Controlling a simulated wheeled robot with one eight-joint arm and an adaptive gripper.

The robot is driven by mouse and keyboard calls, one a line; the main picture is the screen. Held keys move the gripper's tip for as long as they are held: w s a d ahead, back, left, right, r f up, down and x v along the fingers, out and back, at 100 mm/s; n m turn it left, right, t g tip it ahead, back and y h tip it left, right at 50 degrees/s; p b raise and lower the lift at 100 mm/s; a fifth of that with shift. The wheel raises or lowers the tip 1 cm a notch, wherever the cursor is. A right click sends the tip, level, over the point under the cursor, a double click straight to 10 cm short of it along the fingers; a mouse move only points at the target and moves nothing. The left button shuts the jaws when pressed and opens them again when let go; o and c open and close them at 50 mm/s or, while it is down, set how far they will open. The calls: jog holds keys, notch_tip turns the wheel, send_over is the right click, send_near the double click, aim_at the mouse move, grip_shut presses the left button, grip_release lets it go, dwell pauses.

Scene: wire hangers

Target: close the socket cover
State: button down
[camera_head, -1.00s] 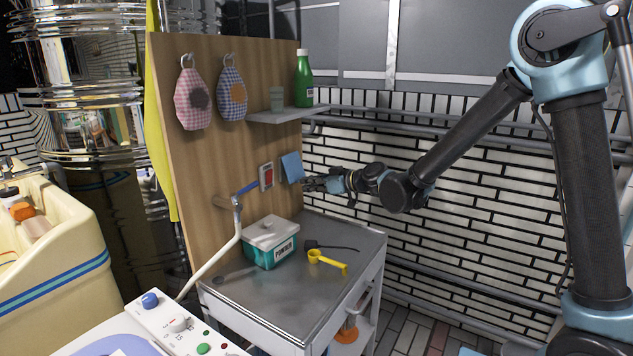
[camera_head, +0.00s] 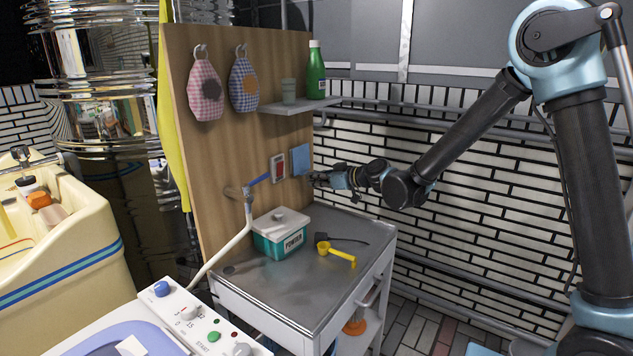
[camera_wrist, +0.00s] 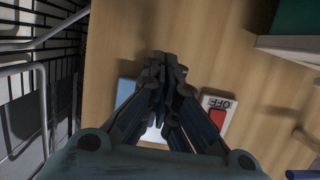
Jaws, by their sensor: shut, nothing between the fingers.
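The socket cover (camera_head: 301,160) is a light blue square flap on the wooden board, right of the red switch. It looks upright and nearly flat against the board. In the wrist view a blue part of the cover (camera_wrist: 126,93) shows left of my fingers, and the fingers hide much of it. My gripper (camera_head: 314,179) is shut and empty in front of the cover's lower right edge. In the wrist view my gripper (camera_wrist: 166,62) points at the board over the cover. I cannot tell whether the fingers touch the cover. The socket itself is not visible.
A red switch (camera_head: 279,168) marked OFF sits left of the cover. A shelf (camera_head: 290,106) with a green bottle (camera_head: 316,72) and a cup is above.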

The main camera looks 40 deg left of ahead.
jog(key=d+f, duration=0.6)
jog(key=d, duration=0.1)
jog(key=shift+f, duration=0.2)
jog(key=shift+w+d+f+m, duration=0.1)
jog(key=shift+d+m, duration=0.2)
jog(key=shift+d+r+m, duration=0.2)
jog(key=shift+m, duration=0.3)
jog(key=shift+w+d+r+m+y, duration=1.05)
jog(key=shift+d+r+m, duration=2.25)
jog(key=shift+m, duration=5)
jog(key=a, duration=1.4)
jog(key=shift+s+a+r, duration=0.3)
jog(key=shift+r, duration=0.1)
jog(key=shift+y, duration=0.25)
